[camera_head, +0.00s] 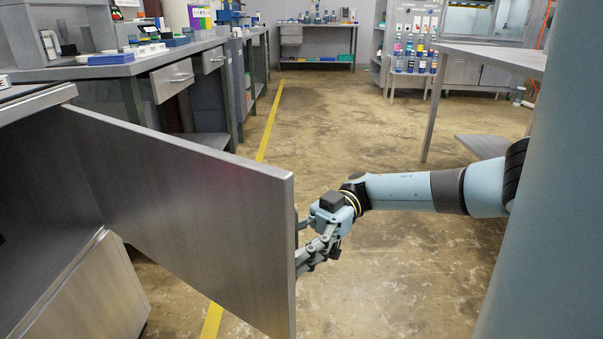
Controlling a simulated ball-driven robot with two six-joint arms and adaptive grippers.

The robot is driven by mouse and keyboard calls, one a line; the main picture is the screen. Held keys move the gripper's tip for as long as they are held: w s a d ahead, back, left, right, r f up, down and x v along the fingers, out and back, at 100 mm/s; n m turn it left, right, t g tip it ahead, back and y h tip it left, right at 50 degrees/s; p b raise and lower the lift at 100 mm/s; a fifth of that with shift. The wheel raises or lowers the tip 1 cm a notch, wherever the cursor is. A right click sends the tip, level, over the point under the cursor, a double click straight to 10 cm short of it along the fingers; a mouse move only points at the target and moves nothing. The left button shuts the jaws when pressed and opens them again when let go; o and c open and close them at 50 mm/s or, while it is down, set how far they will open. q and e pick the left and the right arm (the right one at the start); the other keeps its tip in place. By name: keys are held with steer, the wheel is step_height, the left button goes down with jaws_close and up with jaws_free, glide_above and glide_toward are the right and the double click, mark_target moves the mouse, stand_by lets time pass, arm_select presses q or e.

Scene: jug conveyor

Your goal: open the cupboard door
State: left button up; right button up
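The cupboard door (200,205) is a flat grey metal panel in the left half of the view. It stands swung out from the cupboard (75,300), with its free edge towards the right. My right gripper (302,245) is at the far side of that free edge, with its arm coming in from the right. The door hides part of its fingers, so I cannot see whether they close on a handle. Part of the cupboard's dark inside shows left of the door. My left gripper is not in view.
A workbench with drawers (172,80) stands behind the door at the left. A table (490,55) stands at the right. A shelf of bottles (412,45) is at the back. The concrete floor (345,120) between them is clear, with a yellow line on it.

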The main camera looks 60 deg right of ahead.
steer(key=s+d, duration=0.1)
steer(key=d, duration=1)
steer(key=shift+s, duration=0.4)
